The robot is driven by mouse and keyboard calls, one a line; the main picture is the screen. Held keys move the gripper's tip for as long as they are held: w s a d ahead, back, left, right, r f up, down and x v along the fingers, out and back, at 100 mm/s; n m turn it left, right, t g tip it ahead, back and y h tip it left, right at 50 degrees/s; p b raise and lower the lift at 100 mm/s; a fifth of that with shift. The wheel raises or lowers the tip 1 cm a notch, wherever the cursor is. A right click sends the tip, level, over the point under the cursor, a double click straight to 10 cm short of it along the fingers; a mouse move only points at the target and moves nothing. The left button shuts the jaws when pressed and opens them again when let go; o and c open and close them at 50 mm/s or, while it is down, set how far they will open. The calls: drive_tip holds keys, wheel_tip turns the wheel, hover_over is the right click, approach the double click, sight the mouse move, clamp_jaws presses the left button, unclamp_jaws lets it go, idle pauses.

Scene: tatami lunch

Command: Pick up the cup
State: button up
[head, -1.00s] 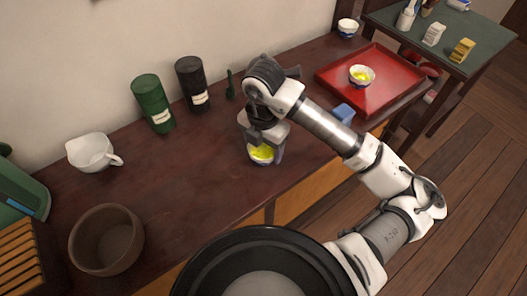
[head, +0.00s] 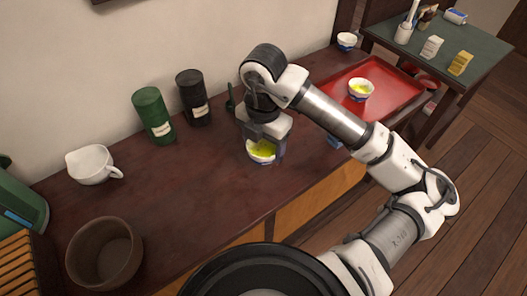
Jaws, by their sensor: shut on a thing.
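A small white and blue cup (head: 261,153) with yellow-green contents is between the fingers of my gripper (head: 264,147), near the front edge of the dark wooden counter (head: 190,200). The gripper points down and is shut on this cup. The cup is upright. I cannot tell whether its base touches the counter. A similar cup (head: 361,91) with yellow contents stands on the red tray (head: 391,92) at the right. A third small cup (head: 346,41) stands at the back of the counter.
A green canister (head: 153,115) and a black canister (head: 193,97) stand by the wall. A green side table (head: 440,55) holds cartons at the right. The counter's middle left is clear.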

sight(264, 155)
wheel_tip(264, 155, up, 14)
drive_tip(key=shift+b, duration=0.3)
idle(0.5)
drive_tip(key=shift+w+d, duration=0.1)
